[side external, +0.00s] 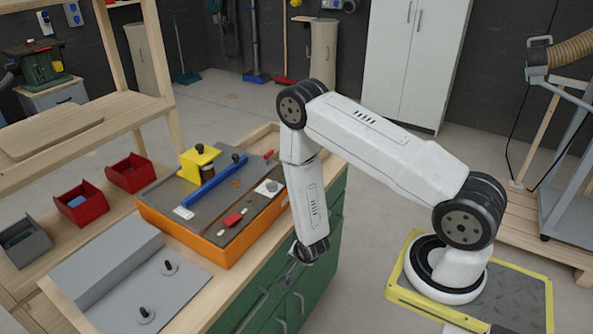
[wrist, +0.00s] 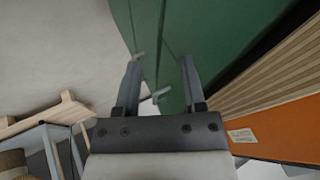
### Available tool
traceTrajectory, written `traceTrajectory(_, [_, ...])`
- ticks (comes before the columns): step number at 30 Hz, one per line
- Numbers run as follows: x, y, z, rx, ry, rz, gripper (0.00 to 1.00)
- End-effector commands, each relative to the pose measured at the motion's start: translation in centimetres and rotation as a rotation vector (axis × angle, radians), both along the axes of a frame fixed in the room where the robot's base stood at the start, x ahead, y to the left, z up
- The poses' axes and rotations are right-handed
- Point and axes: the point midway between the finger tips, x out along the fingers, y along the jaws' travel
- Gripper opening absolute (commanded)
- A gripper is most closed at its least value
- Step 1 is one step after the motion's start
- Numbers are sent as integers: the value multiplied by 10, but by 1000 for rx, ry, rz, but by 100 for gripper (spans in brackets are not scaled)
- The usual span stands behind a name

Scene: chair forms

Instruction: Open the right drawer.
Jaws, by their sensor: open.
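The green cabinet (side external: 325,268) stands under the wooden worktop, with metal bar handles on its front. Seams divide the front into panels, but I cannot tell for sure which one is the right drawer. My gripper (side external: 293,272) points down at the upper part of this front. In the wrist view my gripper (wrist: 160,61) is open, its two fingers apart with the green front (wrist: 210,35) beyond. One handle (wrist: 160,94) shows between the fingers, and I cannot tell whether they touch it. Another handle (wrist: 138,56) is near the left fingertip.
An orange-sided box (side external: 225,248) with a grey top, a yellow block and a blue bar sits on the worktop. A grey stepped board (side external: 135,275) lies left of it. Red bins (side external: 82,203) stand farther left. Open floor lies right of the cabinet.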

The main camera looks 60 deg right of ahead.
Motion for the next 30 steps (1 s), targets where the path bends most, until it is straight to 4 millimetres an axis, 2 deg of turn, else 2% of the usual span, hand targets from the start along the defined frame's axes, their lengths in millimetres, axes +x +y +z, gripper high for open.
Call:
traceTrajectory(3, [2,-26,-14,-20,-112,-105,52])
traceTrajectory(11, [5,-76,-29,-65,-370,-278,52])
traceTrajectory(21, [-13,-137,-35,-135,-743,-452,52])
traceTrajectory(25, [-24,-151,-33,-158,-862,-489,52])
traceTrajectory(30, [-32,-159,-31,-173,-943,-510,52])
